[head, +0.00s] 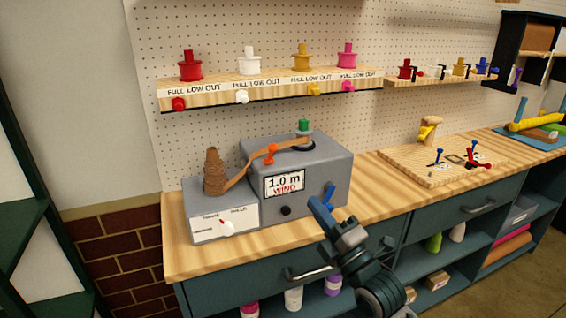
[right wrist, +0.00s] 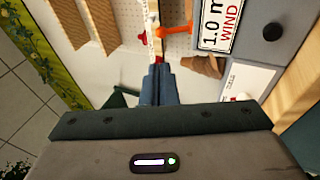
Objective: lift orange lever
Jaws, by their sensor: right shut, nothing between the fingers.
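The orange lever (head: 271,153) stands on the front top of the grey winding machine (head: 308,165), beside the brown ribbon. An orange part, likely this lever, shows in the right wrist view (right wrist: 161,32) beyond my fingertips. My right gripper (head: 318,206) is in front of the machine's right side, near a blue lever (head: 329,193), below and right of the orange lever. In the right wrist view its blue fingers (right wrist: 158,80) are together and empty, apart from the orange part. My left gripper is not in view.
A brown cone (head: 214,173) stands on the machine's left part, above a dial panel (head: 209,224). A shelf (head: 270,88) with coloured spools and knobs hangs above. A wooden board (head: 400,168) with small levers lies to the right. Bare worktop (head: 375,195) lies right of the machine.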

